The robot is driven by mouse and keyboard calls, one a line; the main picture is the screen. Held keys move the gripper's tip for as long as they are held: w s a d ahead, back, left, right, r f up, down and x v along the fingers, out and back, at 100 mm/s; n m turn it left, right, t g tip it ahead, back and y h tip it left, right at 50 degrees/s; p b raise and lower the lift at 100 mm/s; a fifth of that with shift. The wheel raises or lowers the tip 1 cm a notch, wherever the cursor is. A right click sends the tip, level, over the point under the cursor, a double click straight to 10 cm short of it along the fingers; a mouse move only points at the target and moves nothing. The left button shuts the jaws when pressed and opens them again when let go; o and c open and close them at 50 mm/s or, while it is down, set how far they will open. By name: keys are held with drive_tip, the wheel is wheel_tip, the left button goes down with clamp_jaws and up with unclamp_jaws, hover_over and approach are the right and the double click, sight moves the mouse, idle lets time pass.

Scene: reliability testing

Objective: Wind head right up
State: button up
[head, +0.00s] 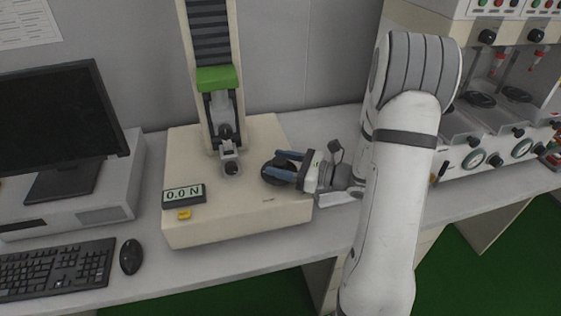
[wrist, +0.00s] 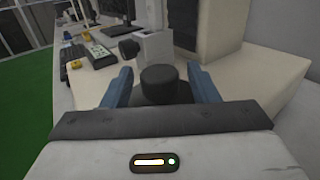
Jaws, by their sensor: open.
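The test stand has a cream base (head: 235,215) and a tall column. Its head, a green block (head: 216,79) with a grey fixture below it, sits partway up the column, above the lower clamp (head: 230,160). A dark round handwheel (head: 270,173) is on the right side of the base top. My gripper (head: 283,166) reaches in from the right with its blue fingers at the handwheel. In the wrist view the black knob (wrist: 159,84) stands between the two open fingers, with a gap visible on each side; the wheel below is partly hidden.
A force display (head: 183,196) reads 0.0 N, with a yellow button (head: 184,214) in front. A monitor (head: 58,115), keyboard (head: 55,268) and mouse (head: 131,257) are on the left. Another machine (head: 490,140) with dials stands on the right, behind my arm.

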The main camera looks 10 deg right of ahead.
drive_tip(key=shift+w+a, duration=0.2)
drive_tip(key=shift+a, duration=0.05)
drive_tip(key=shift+c, duration=0.5)
